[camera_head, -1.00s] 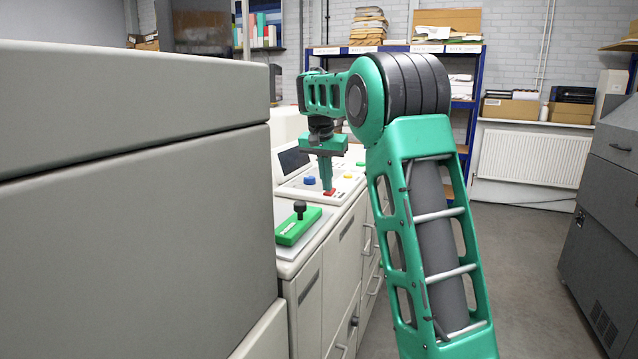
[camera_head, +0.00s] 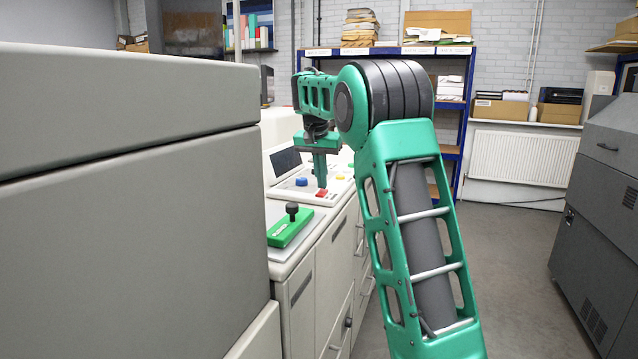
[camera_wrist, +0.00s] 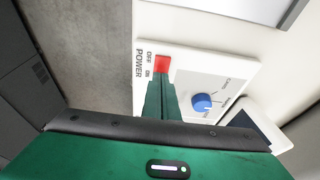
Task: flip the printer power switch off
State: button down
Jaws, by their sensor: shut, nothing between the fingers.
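The power switch is a red rocker (camera_head: 321,193) on the white control panel (camera_head: 340,188) of the printer. In the wrist view the red switch (camera_wrist: 162,63) sits beside the printed words OFF, ON and POWER. Which way the rocker is tipped cannot be told. My gripper (camera_head: 321,186) points down just above the switch, its fingers together and empty. In the wrist view the closed fingertips (camera_wrist: 160,82) end close to the switch's near edge. A small gap seems to show between tips and switch, but contact is hard to judge.
A blue knob (camera_head: 301,181) is beside the switch, with a dark screen (camera_head: 285,161) behind. A green block with a black knob (camera_head: 290,222) lies nearer on the counter. A large grey cabinet (camera_head: 130,200) fills the left. Floor (camera_head: 510,260) is clear at right.

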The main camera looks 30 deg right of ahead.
jog(key=shift+r, duration=0.45)
jog(key=a+v, duration=0.1)
jog(key=v, duration=1.1)
jog(key=shift+s+a, duration=0.2)
jog(key=shift+s, duration=0.25)
jog(key=s+f+n+y, duration=0.1)
jog(key=s+f, duration=0.5)
jog(key=s, duration=0.4)
jog(key=s+f+n+g, duration=0.1)
jog(key=s+f, duration=0.4)
jog(key=s, duration=0.4)
jog(key=s+f+n+y, duration=0.1)
jog(key=s+f, duration=0.5)
jog(key=s, duration=0.4)
jog(key=s+a+f+n, duration=0.1)
jog(key=s+a+f, duration=0.3)
jog(key=s, duration=0.3)
jog(key=s+a+f, duration=0.3)
jog(key=s+f, duration=0.4)
jog(key=shift+a+f+n+g+y, duration=0.3)
jog(key=shift+a+n+g+y, duration=0.1)
jog(key=shift+s, duration=0.1)
